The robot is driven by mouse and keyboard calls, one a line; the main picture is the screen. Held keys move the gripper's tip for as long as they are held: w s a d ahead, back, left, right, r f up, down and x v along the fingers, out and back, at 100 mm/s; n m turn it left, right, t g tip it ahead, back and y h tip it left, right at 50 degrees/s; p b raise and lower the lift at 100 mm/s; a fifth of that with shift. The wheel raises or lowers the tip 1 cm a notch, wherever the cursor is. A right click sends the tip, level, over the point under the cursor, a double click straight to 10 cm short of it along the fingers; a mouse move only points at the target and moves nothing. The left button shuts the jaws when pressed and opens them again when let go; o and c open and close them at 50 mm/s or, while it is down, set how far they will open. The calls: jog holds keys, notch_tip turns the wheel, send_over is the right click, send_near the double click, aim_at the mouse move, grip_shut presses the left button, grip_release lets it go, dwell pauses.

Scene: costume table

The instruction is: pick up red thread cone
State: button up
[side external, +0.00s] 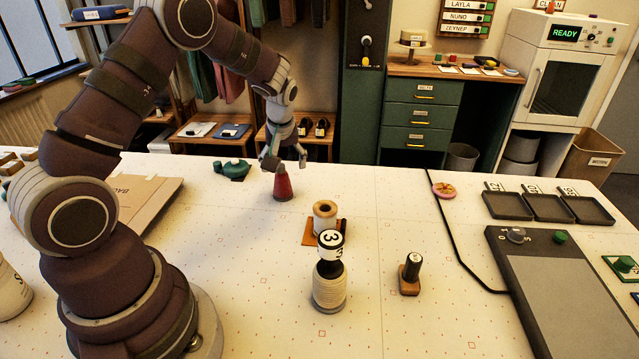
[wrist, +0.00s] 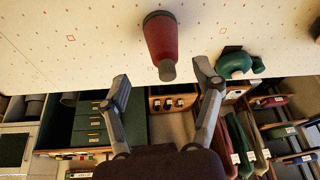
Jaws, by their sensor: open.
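The red thread cone (side external: 283,184) stands upright on the white table, left of centre in the side view. In the wrist view the red cone (wrist: 162,42) shows with its narrow dark tip pointing toward the gap between my fingers. My gripper (side external: 283,160) is above the cone, with its fingers spread to either side of the cone's top. In the wrist view my gripper (wrist: 160,83) is open and empty, and the cone's tip lies near the fingertips. Whether a finger touches the cone I cannot tell.
A teal pincushion-like object (side external: 232,170) sits left of the cone; it also shows in the wrist view (wrist: 238,65). A wooden spool (side external: 325,217) on an orange-brown base and a numbered cream spool (side external: 329,285) stand nearer the camera. A stamp (side external: 410,273) stands to the right.

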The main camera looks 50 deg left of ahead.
aim_at(281, 172)
jog(key=x, duration=0.5)
jog(key=shift+s+a+f, duration=0.1)
jog(key=shift+a+f, duration=0.2)
jog(key=shift+a, duration=0.1)
jog(key=c, duration=1.2)
